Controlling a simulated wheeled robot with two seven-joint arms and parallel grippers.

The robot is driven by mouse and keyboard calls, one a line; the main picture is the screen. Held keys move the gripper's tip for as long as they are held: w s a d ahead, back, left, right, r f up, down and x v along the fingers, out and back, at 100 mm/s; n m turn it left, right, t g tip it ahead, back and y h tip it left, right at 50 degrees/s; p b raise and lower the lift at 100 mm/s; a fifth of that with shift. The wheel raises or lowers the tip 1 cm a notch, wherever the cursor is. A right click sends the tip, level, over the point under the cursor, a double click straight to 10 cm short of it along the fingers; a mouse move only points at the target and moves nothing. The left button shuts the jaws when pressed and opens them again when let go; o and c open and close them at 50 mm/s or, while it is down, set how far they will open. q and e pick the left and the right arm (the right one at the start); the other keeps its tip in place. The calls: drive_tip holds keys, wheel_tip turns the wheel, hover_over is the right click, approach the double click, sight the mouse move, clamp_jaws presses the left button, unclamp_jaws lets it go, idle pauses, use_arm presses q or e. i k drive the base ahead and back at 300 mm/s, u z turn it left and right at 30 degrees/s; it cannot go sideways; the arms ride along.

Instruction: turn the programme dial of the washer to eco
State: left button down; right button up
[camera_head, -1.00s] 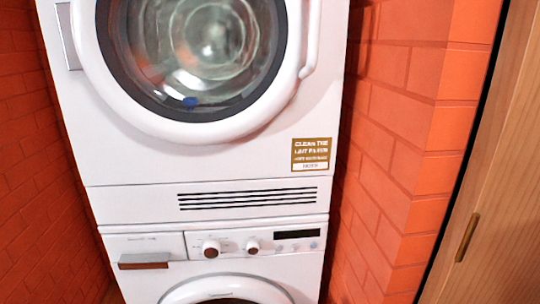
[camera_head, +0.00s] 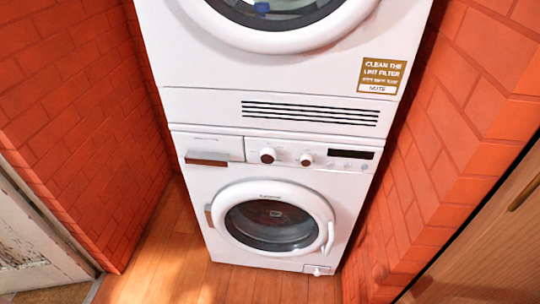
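The washer (camera_head: 350,200) is the lower white machine, with a round door (camera_head: 272,218) that is shut. Its control panel has two round knobs with brownish faces. The larger left knob (camera_head: 267,156) is beside the drawer, and a smaller knob (camera_head: 306,159) is to its right. I cannot read the marks around either knob, so I cannot tell which setting is chosen or where eco is. Neither of my grippers shows in the head view.
A dryer (camera_head: 210,75) stands on the washer, with a lint filter label (camera_head: 381,75). Orange brick walls (camera_head: 80,110) (camera_head: 450,150) close in on both sides. A wooden door (camera_head: 490,240) is at the right, a pale worn door (camera_head: 35,240) at the left. The wooden floor (camera_head: 180,250) is clear.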

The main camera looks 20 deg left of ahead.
sight(268, 155)
drive_tip(key=u, duration=3.25)
drive_tip(key=i, duration=0.95)
drive_tip(key=z, duration=2.9)
